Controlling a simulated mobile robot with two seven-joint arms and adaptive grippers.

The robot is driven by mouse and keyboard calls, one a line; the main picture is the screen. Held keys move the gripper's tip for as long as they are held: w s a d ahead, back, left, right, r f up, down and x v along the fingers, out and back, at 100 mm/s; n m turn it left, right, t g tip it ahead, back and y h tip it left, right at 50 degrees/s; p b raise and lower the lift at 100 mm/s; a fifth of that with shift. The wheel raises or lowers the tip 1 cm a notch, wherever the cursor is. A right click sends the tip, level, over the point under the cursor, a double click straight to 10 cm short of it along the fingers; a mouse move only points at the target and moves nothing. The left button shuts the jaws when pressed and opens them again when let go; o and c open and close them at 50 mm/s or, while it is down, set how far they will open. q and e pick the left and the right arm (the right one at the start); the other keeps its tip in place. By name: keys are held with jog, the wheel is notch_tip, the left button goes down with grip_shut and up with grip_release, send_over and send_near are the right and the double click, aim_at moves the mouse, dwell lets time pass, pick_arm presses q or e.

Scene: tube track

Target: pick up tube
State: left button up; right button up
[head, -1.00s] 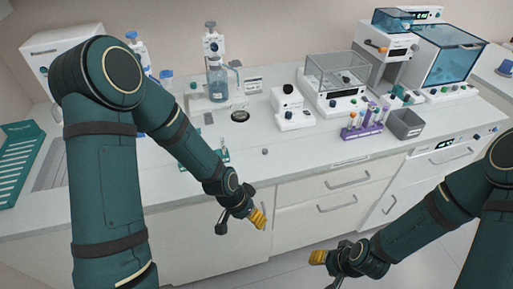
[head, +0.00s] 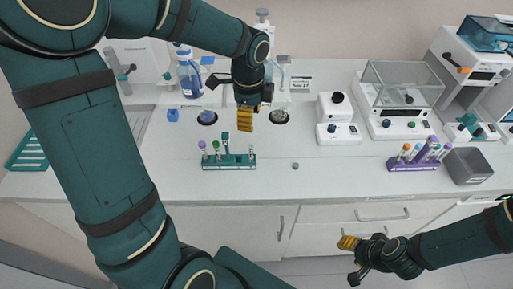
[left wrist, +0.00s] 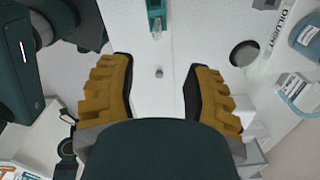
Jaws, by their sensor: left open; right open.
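A teal rack (head: 229,163) stands on the bench with several capped tubes in it, among them a purple-capped tube (head: 203,147). A purple rack (head: 413,165) with several tubes, one with an orange cap (head: 407,148), stands further right. My left gripper (head: 246,124) is open and empty, seen above the bench by the teal rack. In the left wrist view its fingers (left wrist: 158,100) are apart; between and beyond them show the end of the teal rack (left wrist: 156,12) and a clear tube (left wrist: 157,30). My right gripper (head: 352,262) is open and empty in front of the bench.
A small grey knob (head: 295,166) sits on the bench right of the teal rack. A grey bin (head: 467,167) stands beside the purple rack. A balance (head: 402,98), a small white device (head: 337,118) and a blue bottle (head: 188,76) stand behind. The bench front between the racks is mostly clear.

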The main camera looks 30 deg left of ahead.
aim_at(251, 145)
pick_arm(q)
jog(key=f+b, duration=0.1)
jog(key=f, duration=0.7)
jog(key=shift+s, duration=0.2)
notch_tip(251, 145, down, 5)
jog(key=shift+d+r+b, duration=0.1)
jog(key=shift+d+b, duration=0.05)
jog(key=shift+b, duration=0.25)
grip_shut()
